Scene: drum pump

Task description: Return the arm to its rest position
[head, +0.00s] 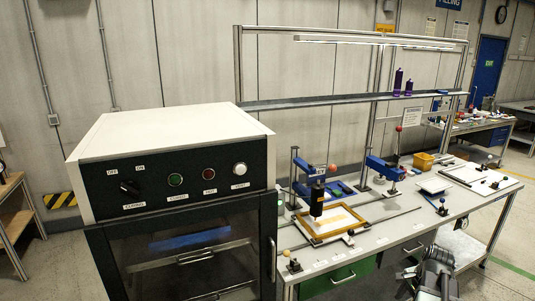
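My grey arm (436,274) shows at the bottom right, in front of the workbench's front edge. Its lower part is cut off by the frame edge. I cannot make out its fingertips, so I cannot tell whether my gripper is open or shut, or whether it holds anything. The arm appears apart from the items on the bench top.
A large cabinet (180,165) with a white top and a glass front stands close at left. The workbench (385,232) carries a wooden frame (335,221), blue clamp fixtures (385,168) and rails. Purple bottles (398,82) stand on the shelf. Open floor (515,240) lies at right.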

